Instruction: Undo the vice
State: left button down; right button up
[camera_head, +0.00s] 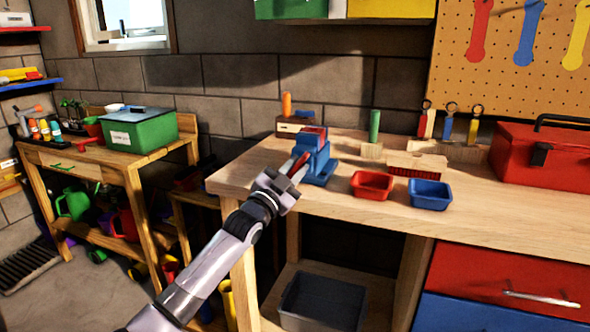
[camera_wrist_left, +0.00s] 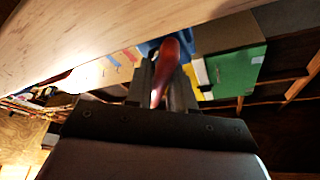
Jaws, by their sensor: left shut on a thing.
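The blue vice (camera_head: 319,160) stands at the left front corner of the wooden workbench, with red on top of its jaws. My left gripper (camera_head: 294,174) reaches in from the left to the vice's front left side. In the left wrist view, my left gripper (camera_wrist_left: 166,88) is shut on the vice's dark red handle (camera_wrist_left: 171,62), which lies between the fingers. A bit of blue behind the handle is probably the vice body. How far apart the vice jaws are cannot be told. My right gripper is not in view.
On the workbench (camera_head: 480,217) are a red tray (camera_head: 372,185), a blue tray (camera_head: 430,194), a brush (camera_head: 416,166) and a red toolbox (camera_head: 540,154). A green box (camera_head: 140,130) sits on the left table. A grey bin (camera_head: 322,300) is below the workbench.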

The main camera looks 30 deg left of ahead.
pick_arm(q)
jog(key=n+y+p, duration=0.1)
jog(key=n, duration=0.2)
jog(key=n+y, duration=0.2)
jog(key=n, duration=0.1)
jog(key=shift+r+n+t+y+p, duration=0.1)
jog(key=shift+n+t+y+p, duration=0.2)
jog(key=shift+p, duration=0.05)
jog(key=n+y+p, duration=0.1)
jog(key=n, duration=0.2)
jog(key=shift+r+n+y, duration=0.1)
jog(key=shift+n+y, duration=0.2)
jog(key=shift+y, duration=0.1)
jog(key=shift+n+g+y+p, duration=0.4)
jog(key=shift+n+y+p, duration=0.35)
jog(key=shift+n, duration=1.25)
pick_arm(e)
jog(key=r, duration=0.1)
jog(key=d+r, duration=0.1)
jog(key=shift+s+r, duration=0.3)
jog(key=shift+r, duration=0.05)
pick_arm(q)
jog(key=shift+y, duration=0.35)
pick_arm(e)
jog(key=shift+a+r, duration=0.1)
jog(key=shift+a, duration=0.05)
